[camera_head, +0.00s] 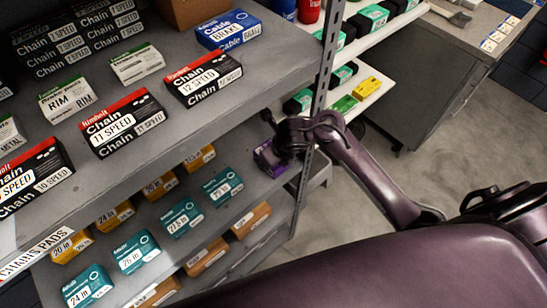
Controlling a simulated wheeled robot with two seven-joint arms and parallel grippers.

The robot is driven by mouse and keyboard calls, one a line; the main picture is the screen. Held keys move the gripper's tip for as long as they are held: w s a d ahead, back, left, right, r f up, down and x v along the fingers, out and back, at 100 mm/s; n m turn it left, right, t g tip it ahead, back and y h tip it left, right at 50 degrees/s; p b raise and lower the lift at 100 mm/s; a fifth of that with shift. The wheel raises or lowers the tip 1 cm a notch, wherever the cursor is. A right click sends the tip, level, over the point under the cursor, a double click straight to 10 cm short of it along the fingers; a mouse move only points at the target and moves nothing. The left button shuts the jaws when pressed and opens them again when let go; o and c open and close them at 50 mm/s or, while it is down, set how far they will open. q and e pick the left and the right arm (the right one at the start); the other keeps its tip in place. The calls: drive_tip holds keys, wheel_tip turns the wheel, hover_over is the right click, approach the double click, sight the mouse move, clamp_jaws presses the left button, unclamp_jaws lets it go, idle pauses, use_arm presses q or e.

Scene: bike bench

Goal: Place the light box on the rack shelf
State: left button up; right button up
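A small purple box (266,159), which may be the light box, is at the right end of the rack's middle shelf (240,205). I cannot tell whether it rests on the shelf or is held just above it. My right gripper (282,150) is at the box's right side and covers part of it. The fingers are dark and small here, so I cannot tell whether they are closed on the box. My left gripper is not in view.
The upper shelf (228,103) holds chain, rim and cable boxes. Teal tube boxes (223,186) and orange boxes (201,158) stand left of the purple box. A perforated rack post (318,100) rises close to my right gripper. A grey workbench (425,75) stands at the back right.

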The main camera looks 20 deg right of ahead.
drive_tip(key=shift+w, duration=0.2)
drive_tip(key=shift+s+f, duration=0.1)
drive_tip(key=shift+s, duration=0.1)
drive_tip(key=o, duration=0.8)
drive_tip(key=shift+o, duration=1.2)
drive_tip(key=shift+f, duration=0.1)
